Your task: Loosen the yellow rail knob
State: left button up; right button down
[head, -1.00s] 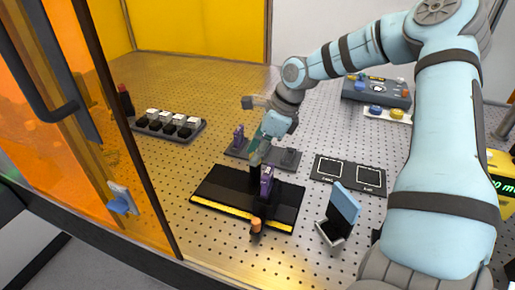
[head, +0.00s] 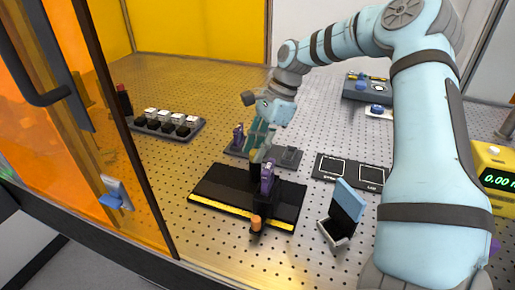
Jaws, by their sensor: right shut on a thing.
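The black rail base (head: 215,187) with a yellow strip along its front lies on the perforated table. A dark carriage with a purple clamp piece (head: 267,177) stands on it. My right gripper (head: 257,154) points down just behind the purple piece, its fingers close together. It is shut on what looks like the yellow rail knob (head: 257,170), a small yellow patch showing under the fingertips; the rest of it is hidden. An orange knob (head: 256,222) sticks out at the front of the base. My left gripper is not in view.
A tray of black-and-white pieces (head: 170,125) stands left, near the orange door (head: 60,130). A blue-lidded box (head: 347,203) is right of the base, near a marked two-square plate (head: 352,171). A yellow display box (head: 492,180) stands far right.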

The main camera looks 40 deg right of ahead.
jog(key=c, duration=1.3)
grip_release()
jog(key=shift+c, duration=0.2)
jog(key=v, duration=1.2)
